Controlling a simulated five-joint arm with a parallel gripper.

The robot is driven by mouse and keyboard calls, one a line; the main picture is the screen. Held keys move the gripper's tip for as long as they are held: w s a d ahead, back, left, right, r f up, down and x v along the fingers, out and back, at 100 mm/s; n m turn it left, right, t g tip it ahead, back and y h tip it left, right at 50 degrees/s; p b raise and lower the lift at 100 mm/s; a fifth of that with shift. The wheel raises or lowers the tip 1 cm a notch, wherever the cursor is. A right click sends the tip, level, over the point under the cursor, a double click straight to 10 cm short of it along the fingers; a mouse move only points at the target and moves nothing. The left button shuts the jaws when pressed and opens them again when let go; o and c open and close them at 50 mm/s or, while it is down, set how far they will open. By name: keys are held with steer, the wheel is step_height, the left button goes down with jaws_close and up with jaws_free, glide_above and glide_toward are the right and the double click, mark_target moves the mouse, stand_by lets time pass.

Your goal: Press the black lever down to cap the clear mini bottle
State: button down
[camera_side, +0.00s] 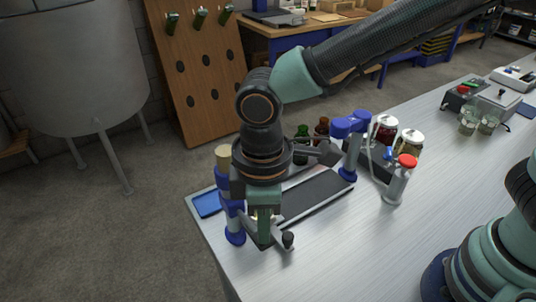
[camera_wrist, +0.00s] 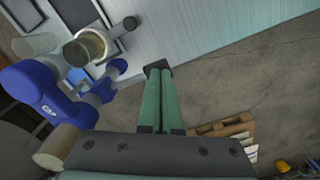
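My gripper (camera_side: 264,242) points down at the near left end of the bench. Its two green fingers lie together, with nothing visible between them; they also show in the wrist view (camera_wrist: 158,70). A blue capping stand (camera_side: 231,205) with a cream top is just left of it; the stand is large at the left of the wrist view (camera_wrist: 42,92). The black-knobbed lever (camera_side: 288,240) sticks out beside the fingertips in the side view. In the wrist view the lever (camera_wrist: 128,24) is left of the fingers, apart from them. I cannot clearly make out the clear mini bottle.
A dark mat (camera_side: 315,194) lies behind the gripper. A second blue stand (camera_side: 350,150), jars (camera_side: 408,143) and a red-topped bottle (camera_side: 399,180) stand to the right. A blue pad (camera_side: 206,204) lies at the left edge. The bench (camera_side: 370,245) is clear in front.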

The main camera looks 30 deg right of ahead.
steer(key=shift+w+f, duration=0.15)
steer(key=shift+f, duration=1.15)
stand_by(1.6)
stand_by(0.4)
steer(key=shift+r, duration=4.55)
steer(key=d+r+m+t, duration=0.1)
steer(key=d+m, duration=0.3)
steer(key=d, duration=0.5)
steer(key=w+d+r+m+t, duration=0.1)
steer(key=d+m, duration=0.3)
steer(key=d, duration=0.6)
steer(key=w+d+r+m+t, duration=0.1)
steer(key=d+r+m+t, duration=0.1)
steer(key=d, duration=0.8)
steer(key=shift+w+r+m+t, duration=0.15)
steer(key=shift+w+m+t, duration=0.1)
steer(key=shift+m+t, duration=0.65)
